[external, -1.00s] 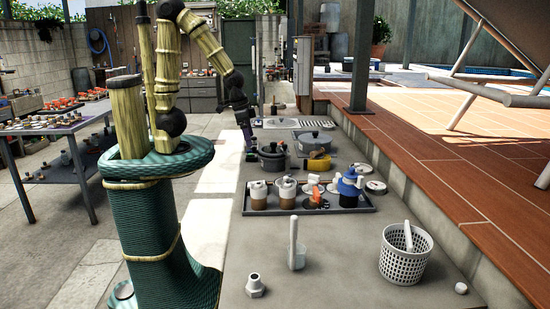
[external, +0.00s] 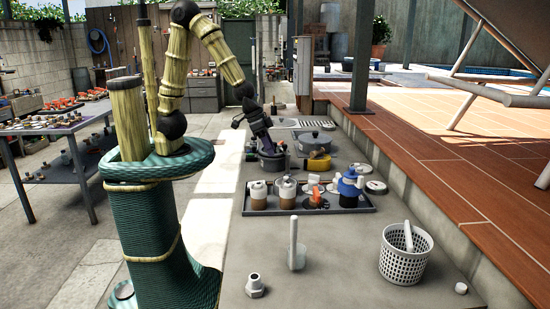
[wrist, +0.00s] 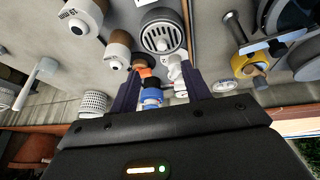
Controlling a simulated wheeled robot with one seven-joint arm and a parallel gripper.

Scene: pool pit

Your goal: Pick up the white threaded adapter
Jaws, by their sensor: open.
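A white fitting with a hex base and a short upright neck (external: 255,285) stands at the near left of the counter and looks like the threaded adapter. I cannot make it out in the wrist view. Another small white fitting (external: 313,181) is at the tray's back edge; a white piece beside the right finger in the wrist view (wrist: 175,68) may be the same one. My gripper (external: 276,152) is over the far part of the counter by the grey pots, well beyond the hex fitting. In the wrist view its fingers (wrist: 160,90) are apart, with nothing held between them.
A dark tray (external: 222,213) on the counter (external: 330,285) holds brown-and-white jars and a blue bottle (external: 348,188). Grey pots (external: 271,160) and a yellow clamp (external: 318,162) stand behind.

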